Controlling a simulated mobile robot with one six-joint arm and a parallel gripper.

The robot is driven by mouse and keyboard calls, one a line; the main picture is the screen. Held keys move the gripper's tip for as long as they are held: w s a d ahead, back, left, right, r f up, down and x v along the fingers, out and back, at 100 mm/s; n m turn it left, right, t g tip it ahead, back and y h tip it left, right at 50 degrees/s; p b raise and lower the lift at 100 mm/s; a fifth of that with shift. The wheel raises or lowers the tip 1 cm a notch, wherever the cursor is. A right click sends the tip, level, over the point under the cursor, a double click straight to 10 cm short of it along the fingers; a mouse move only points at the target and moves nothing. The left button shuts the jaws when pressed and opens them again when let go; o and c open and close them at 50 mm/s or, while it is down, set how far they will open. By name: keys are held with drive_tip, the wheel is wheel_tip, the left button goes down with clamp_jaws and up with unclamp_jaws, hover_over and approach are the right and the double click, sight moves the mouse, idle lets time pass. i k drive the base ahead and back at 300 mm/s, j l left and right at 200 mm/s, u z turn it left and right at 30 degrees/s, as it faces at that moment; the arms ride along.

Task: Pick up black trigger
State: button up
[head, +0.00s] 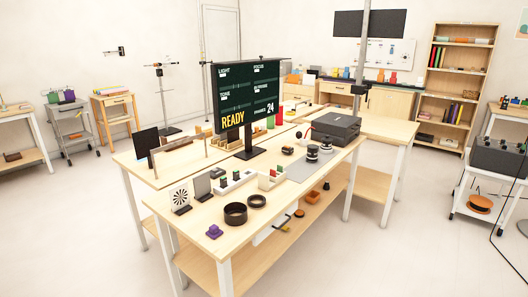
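The work table (285,205) in the middle of the head view holds many small props. No single item is plainly the black trigger at this size. Small dark items that could be it are one near the middle of the table (287,150), one on a white strip at the left (223,181), and one on the lower shelf (326,186); I cannot tell which, if any, is it. My gripper is not in view.
A large monitor (246,95) stands on the table. Black rings (235,213), a purple item (214,231), dark cylinders (312,152) and a black box (335,128) crowd the top. Floor (80,225) at left is clear.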

sight(286, 151)
drive_tip(key=z, duration=2.6)
drive_tip(key=u, duration=2.6)
drive_tip(key=i+l+u, duration=0.15)
drive_tip(key=i, duration=0.35)
drive_tip(key=i+l+u, duration=0.15)
drive_tip(key=i+l, duration=0.25)
drive_tip(key=i+l+u, duration=0.2)
drive_tip(key=i+l, duration=0.2)
drive_tip(key=i, duration=0.15)
drive_tip(key=i+l+u, duration=0.15)
drive_tip(key=i+l, duration=0.3)
drive_tip(key=i+l+u, duration=0.15)
drive_tip(key=i+l, duration=0.3)
drive_tip(key=i+l+u, duration=0.15)
drive_tip(key=i+l, duration=0.25)
drive_tip(key=l, duration=0.2)
drive_tip(key=i+l+u, duration=0.2)
drive_tip(key=i+l, duration=0.15)
drive_tip(key=l, duration=0.25)
